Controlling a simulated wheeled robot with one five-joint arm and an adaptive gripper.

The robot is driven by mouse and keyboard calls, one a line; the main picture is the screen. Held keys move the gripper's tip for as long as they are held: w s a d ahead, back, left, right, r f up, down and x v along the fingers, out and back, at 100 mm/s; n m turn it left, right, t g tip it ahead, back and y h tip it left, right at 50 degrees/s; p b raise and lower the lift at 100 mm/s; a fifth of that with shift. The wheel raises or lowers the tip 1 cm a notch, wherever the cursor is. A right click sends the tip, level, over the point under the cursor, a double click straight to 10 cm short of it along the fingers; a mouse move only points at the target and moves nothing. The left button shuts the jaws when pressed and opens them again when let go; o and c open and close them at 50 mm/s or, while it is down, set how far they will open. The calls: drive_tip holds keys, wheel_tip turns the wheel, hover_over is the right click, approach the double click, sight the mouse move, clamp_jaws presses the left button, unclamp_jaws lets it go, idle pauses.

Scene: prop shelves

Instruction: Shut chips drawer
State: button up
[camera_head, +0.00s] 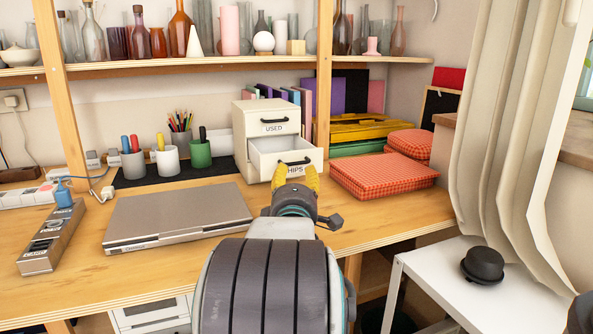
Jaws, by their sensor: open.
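A small cream two-drawer cabinet (243,140) stands on the wooden desk. Its upper drawer, labelled USED (274,128), is closed. Its lower chips drawer (287,154) is pulled out towards me, with a black handle on its front; its label reads "HIPS" where my gripper covers part of it. My gripper (296,178), with yellow fingertips, is open just in front of the chips drawer's front, below the handle. I cannot tell whether it touches the drawer. The lower left part of the drawer front is hidden behind the fingers.
A closed silver laptop (178,215) lies left of my arm. Cups with pens (168,160) stand on a dark mat at the left. A power strip (52,238) lies at the desk's left. A shelf of bottles (200,64) runs above.

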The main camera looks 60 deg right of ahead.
sight(296, 162)
drive_tip(key=shift+x, duration=3.05)
drive_tip(key=shift+o, duration=0.2)
clamp_jaws()
